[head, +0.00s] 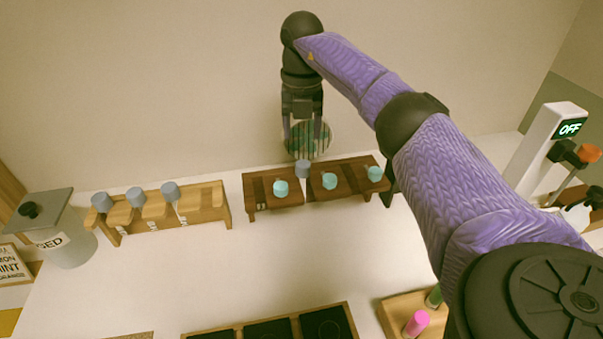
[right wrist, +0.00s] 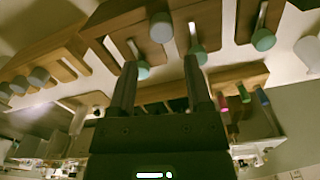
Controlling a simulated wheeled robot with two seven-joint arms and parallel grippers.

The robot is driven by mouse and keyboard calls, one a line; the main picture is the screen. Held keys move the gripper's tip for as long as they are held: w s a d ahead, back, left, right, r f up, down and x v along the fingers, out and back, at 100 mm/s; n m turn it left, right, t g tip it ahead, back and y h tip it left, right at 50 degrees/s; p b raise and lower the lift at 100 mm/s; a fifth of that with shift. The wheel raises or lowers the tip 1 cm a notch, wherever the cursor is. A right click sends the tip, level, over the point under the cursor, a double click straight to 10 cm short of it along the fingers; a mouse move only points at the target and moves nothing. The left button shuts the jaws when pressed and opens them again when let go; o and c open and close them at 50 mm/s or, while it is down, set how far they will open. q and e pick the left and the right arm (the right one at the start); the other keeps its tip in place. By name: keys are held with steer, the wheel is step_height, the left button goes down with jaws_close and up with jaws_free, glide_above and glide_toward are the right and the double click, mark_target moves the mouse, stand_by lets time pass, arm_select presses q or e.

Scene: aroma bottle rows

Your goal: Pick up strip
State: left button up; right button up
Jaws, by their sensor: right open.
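No bare strip can be told apart for sure. Small rods with round caps stand in wooden racks. The dark brown rack (head: 262,188) holds teal-capped pieces (head: 281,188) (head: 329,181) (head: 375,174) and one grey-blue-capped piece (head: 302,168). My right gripper (head: 303,132) is at the back of this rack, fingers pointing down, open, above and behind the grey-blue cap. In the right wrist view, the gripper (right wrist: 161,65) is open, with teal caps (right wrist: 141,70) (right wrist: 198,55) near its fingertips; contact cannot be told. My left gripper is not in view.
A lighter rack (head: 205,203) with grey-blue caps stands left. A grey lidded bin (head: 65,240) is far left. A round greenish object (head: 309,145) shows behind the gripper. A white device reading OFF (head: 548,135) is right. A tray (head: 345,320) lies in front; the counter's middle is clear.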

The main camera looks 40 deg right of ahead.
mark_target(303, 163)
steer(key=f, duration=0.4)
steer(key=f+b, duration=0.1)
steer(key=f, duration=0.3)
steer(key=shift+s+f, duration=0.2)
steer(key=shift+f, duration=0.05)
steer(key=c, duration=0.8)
step_height(303, 163, up, 18)
steer(key=p, duration=0.4)
steer(key=shift+a, duration=0.1)
